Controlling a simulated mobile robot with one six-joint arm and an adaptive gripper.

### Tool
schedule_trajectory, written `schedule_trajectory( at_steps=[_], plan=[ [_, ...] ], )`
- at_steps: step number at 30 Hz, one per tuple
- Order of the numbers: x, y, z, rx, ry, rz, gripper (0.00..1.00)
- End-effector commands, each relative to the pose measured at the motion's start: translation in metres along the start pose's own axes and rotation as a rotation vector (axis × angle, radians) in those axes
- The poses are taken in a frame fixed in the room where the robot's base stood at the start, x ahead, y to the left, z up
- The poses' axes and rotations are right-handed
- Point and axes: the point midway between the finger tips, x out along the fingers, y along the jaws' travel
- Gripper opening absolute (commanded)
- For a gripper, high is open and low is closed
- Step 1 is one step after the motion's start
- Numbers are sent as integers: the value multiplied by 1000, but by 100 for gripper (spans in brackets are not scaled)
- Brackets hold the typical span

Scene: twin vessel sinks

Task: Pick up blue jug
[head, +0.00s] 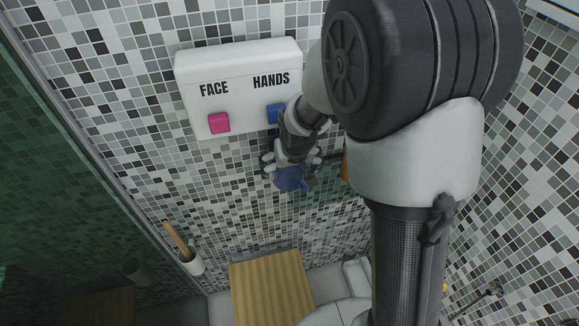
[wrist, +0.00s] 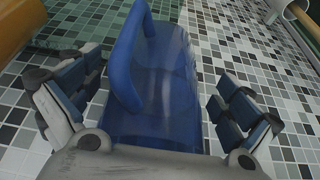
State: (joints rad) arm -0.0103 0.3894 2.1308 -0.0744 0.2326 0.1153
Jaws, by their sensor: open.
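The blue jug (wrist: 170,85) is translucent with a solid blue handle, and in the wrist view it lies between the fingers of my gripper (wrist: 150,110). The fingers are spread, with a visible gap to the jug on both sides. In the head view the jug (head: 289,179) is a small blue shape just below my gripper (head: 290,163). My gripper and arm hide part of it there. I cannot tell what the jug rests on.
A white wall panel (head: 240,62) reads FACE and HANDS, with a pink block (head: 219,123) and a blue block (head: 275,113). A white cup (head: 191,262) holding a wooden stick is at lower left. A slatted wooden surface (head: 270,290) lies below.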

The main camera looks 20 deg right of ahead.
Motion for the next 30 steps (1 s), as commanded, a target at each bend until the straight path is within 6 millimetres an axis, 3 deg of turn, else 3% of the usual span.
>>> schedule_trajectory(
  at_steps=[9, 30],
  plan=[
    [5, 0, -1, 0, 3, 0, 99],
    [5, 0, -1, 0, 3, 0, 52]
  ],
)
